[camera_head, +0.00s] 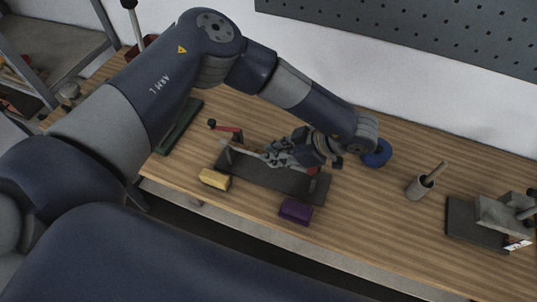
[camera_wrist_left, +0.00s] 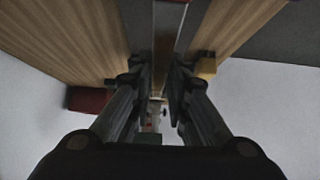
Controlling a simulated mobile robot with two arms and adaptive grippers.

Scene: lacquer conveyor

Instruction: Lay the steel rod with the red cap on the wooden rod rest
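A dark flat base (camera_head: 262,178) with short uprights near its ends stands at the middle of the bench. A thin pale rod end (camera_head: 240,149) shows above its left part, and a small red piece (camera_head: 313,170) shows near its right upright. I cannot tell if these are one rod. My left gripper (camera_head: 268,155) reaches in low over this base, fingers pointing left. In the left wrist view, a grey strip (camera_wrist_left: 167,40) runs between my fingers (camera_wrist_left: 161,85). Their grip is too dark to make out. My right gripper is out of view.
A yellow block (camera_head: 214,179) and a purple block (camera_head: 296,211) lie along the front. A red-armed piece with a black knob (camera_head: 212,123) stands behind. A blue round thing (camera_head: 377,154), a grey holder with a stick (camera_head: 420,187) and a dark plate (camera_head: 470,228) are right.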

